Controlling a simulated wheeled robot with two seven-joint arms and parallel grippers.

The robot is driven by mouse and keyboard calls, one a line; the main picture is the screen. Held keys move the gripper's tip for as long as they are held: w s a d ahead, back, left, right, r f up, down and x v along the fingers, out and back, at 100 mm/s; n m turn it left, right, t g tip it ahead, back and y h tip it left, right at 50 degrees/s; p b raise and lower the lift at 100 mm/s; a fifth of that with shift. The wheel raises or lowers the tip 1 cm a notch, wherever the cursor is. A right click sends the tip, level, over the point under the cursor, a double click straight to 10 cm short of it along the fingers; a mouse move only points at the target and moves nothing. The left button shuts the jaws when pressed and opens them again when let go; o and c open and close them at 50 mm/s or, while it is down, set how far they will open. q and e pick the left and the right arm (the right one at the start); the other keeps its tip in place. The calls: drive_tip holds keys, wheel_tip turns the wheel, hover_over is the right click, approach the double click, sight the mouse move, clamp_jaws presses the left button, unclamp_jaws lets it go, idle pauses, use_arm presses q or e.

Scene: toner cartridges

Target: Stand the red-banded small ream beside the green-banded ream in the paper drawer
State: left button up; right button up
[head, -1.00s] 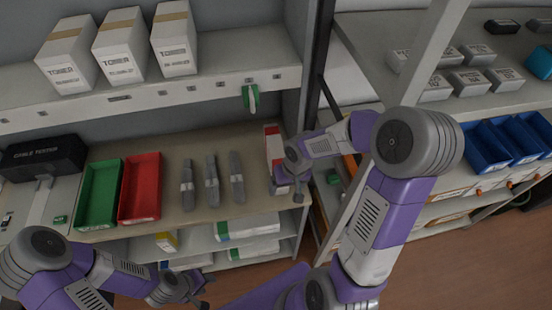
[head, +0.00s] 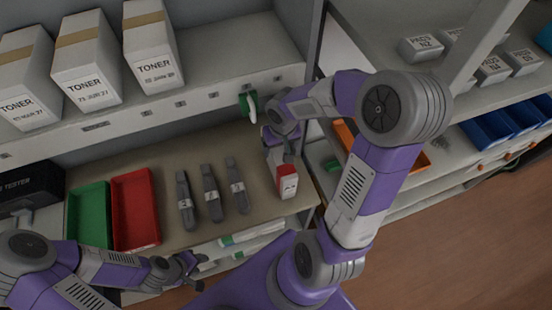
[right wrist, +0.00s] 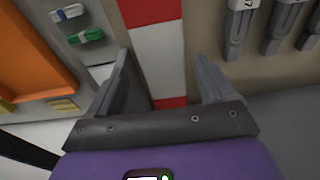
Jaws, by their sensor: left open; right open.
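White reams with green bands (head: 246,236) lie on the shelf under the bench, partly hidden by the bench edge and my arm. I cannot make out the paper drawer. My left gripper (head: 192,272) is open and empty in front of the bench.
A red tray (head: 135,210) and a green tray (head: 88,215) sit left of several grey tools (head: 210,195) on the bench. Toner boxes (head: 150,50) stand on the shelf above. A green-handled item (head: 248,106) hangs from the shelf edge near my right gripper. Blue bins stand at right.

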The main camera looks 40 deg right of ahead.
sight(278, 150)
drive_tip(key=f, duration=0.5)
drive_tip(key=shift+w+a+b, duration=0.15)
drive_tip(key=shift+w+b, duration=0.15)
drive_tip(key=shift+b, duration=0.05)
drive_tip(key=shift+r, duration=0.1)
drive_tip(key=shift+s, duration=0.1)
clamp_jaws()
